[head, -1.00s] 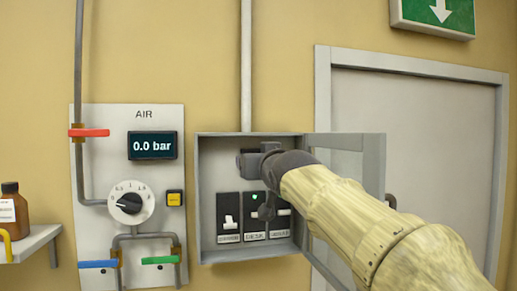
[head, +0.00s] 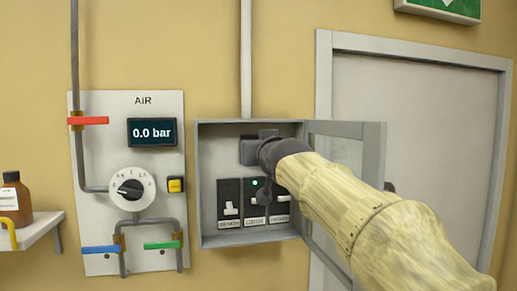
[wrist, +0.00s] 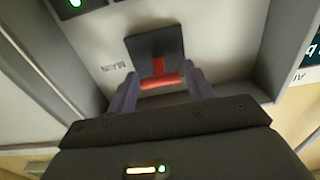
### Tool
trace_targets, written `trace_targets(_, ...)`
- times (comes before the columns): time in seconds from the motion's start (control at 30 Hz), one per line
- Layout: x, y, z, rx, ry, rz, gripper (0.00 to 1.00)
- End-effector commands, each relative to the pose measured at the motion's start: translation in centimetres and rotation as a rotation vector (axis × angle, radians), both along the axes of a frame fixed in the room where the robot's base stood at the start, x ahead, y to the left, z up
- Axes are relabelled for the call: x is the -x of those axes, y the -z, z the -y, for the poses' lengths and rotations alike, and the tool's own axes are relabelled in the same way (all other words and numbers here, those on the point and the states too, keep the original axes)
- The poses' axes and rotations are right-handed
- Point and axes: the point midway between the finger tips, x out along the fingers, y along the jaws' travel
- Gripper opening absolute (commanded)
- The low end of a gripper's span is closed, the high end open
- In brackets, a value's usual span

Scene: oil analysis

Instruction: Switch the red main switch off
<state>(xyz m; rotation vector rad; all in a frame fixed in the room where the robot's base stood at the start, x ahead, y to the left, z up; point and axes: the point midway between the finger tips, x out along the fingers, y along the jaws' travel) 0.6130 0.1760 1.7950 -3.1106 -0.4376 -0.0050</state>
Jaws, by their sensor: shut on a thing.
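The red main switch handle (wrist: 160,81) is a T shape with a red stem on a dark plate (wrist: 150,45) marked MAIN, seen in the wrist view. My gripper (wrist: 160,88) has one finger at each end of the red bar and is shut on it. In the head view my gripper (head: 264,150) is inside the open grey switch box (head: 199,190), at its upper part. My gripper and wrist hide the red handle there.
Below are three breakers, including the left one (head: 229,205); a green lamp (head: 255,183) glows above the middle one. The box door (head: 374,165) stands open at the right, beside my arm. An air panel (head: 150,108) is at the left.

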Motion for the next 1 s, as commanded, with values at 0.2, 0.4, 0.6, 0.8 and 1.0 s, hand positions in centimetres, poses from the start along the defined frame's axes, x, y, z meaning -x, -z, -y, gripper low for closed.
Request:
trace_targets(0.2, 0.0, 0.4, 0.0, -0.009, 0.000, 0.029, 0.29)
trace_targets(0.4, 0.1, 0.9, 0.0, -0.024, 0.000, 0.079, 0.29)
trace_targets(0.6, 0.1, 1.4, 0.0, -0.044, 0.000, 0.152, 0.29)
trace_targets(0.8, 0.2, 1.8, 0.1, -0.068, 0.000, 0.237, 0.29)
trace_targets(1.0, 0.1, 2.2, 0.1, -0.094, 0.001, 0.323, 0.29)
